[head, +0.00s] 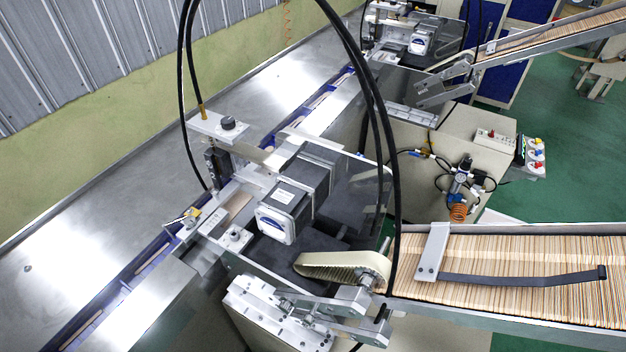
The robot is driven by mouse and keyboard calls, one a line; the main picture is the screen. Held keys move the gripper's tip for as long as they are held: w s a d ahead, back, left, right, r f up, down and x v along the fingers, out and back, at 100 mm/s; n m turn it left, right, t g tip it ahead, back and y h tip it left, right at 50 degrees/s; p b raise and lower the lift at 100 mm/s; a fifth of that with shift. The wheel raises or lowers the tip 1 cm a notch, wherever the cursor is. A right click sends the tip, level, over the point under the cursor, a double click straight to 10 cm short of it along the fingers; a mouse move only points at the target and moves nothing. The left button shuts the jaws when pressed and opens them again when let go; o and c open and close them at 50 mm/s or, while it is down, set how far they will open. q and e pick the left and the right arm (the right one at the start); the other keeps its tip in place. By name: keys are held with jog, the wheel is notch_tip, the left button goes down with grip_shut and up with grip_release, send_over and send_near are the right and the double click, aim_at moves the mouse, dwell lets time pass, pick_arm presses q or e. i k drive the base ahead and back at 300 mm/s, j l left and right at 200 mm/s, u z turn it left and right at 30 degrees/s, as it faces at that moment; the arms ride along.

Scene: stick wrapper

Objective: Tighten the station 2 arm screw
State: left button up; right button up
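Two similar wrapper stations show, and no readable label tells which is station 2. The near station has a light metal bracket arm (207,126) with a black knob-like screw (228,123) on top. Lower on it, a small plate carries another dark screw head (235,236). A jointed metal arm (330,305) sits at its front, beside the belt pulley. The far station (420,42) is small in the picture, and its screws are too small to make out. I cannot tell how tight any screw is. Neither of my grippers is in view.
The near station has a black motor (297,195), a cream belt (335,265) and a clear panel. Black hoses (375,110) arch over it. A stick-filled chute (520,285) lies at right. A control box (533,155) stands behind. Green floor (545,195) is open at right.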

aim_at(284, 306)
jog(key=k+l+z, duration=0.25)
jog(key=k+l, duration=0.15)
jog(key=k+l+z, duration=0.25)
jog(key=l, duration=0.25)
jog(key=k+u, duration=0.1)
jog(key=u, duration=1)
jog(key=i+j+z, duration=0.1)
jog(key=i+j, duration=0.05)
jog(key=i, duration=0.1)
